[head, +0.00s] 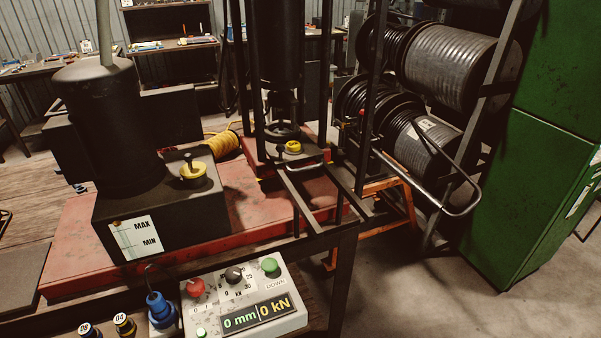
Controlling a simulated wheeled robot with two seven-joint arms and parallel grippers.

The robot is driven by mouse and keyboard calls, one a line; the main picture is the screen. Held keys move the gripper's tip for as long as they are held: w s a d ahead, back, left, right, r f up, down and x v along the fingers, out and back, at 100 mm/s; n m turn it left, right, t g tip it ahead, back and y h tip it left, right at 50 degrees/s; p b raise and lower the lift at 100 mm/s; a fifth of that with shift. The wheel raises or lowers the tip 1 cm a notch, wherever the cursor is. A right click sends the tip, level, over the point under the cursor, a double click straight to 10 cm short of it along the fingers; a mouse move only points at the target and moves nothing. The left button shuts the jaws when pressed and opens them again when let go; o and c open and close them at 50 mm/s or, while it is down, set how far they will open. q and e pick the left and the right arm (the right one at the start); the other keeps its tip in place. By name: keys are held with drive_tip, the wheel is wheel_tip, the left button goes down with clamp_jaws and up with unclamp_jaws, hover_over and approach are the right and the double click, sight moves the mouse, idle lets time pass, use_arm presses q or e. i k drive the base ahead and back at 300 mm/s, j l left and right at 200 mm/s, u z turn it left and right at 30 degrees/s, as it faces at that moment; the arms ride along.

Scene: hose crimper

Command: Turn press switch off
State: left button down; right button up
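A pale control box (287,317) stands at the bottom centre in the head view. A red rotary knob (195,288) sits at its upper left, with 0 and 1 marks near it. I cannot clearly tell which mark it points at. The display (255,313) is lit and reads 0 mm and 0 kN. A small green light or button (201,333) glows at the lower left of the box. A black dial (234,274) and a green button (269,265) marked DOWN are also on the box. Neither of my grippers is in view.
A blue connector (160,309) stands just left of the box, beside dies marked 08 (86,329) and 04 (124,324). The black press tank (161,211) and red bench (75,247) are behind. A green cabinet (540,170) stands right. Floor (440,305) is clear at lower right.

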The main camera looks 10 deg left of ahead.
sight(195, 287)
drive_tip(key=u, duration=1.15)
